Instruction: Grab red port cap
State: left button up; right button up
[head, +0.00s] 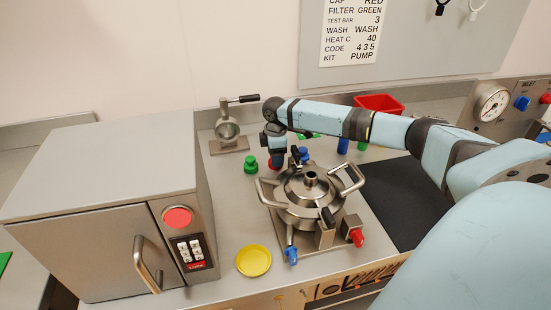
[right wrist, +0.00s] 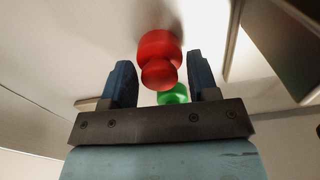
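The red port cap (right wrist: 160,55) shows large in the right wrist view, a wide round top with a narrower knob. It lies between the lines of the two blue fingers of my right gripper (right wrist: 162,68), with a gap on each side. The gripper is open; I cannot tell how far the cap sits between the tips. In the head view my right gripper (head: 277,158) points down behind the steel hopper (head: 310,190) and hides most of the red cap. A green cap (head: 250,165) stands just left of it and also shows in the wrist view (right wrist: 174,95). My left gripper is not in view.
A blue cap (head: 303,154) stands close right of the gripper. A steel clamp stand (head: 229,130) is behind left. A grey oven (head: 110,190) bounds the left, a yellow disc (head: 254,260) lies in front, and a red bin (head: 380,103) stands behind right.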

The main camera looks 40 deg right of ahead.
jog(key=c, duration=0.7)
jog(key=shift+c, duration=0.2)
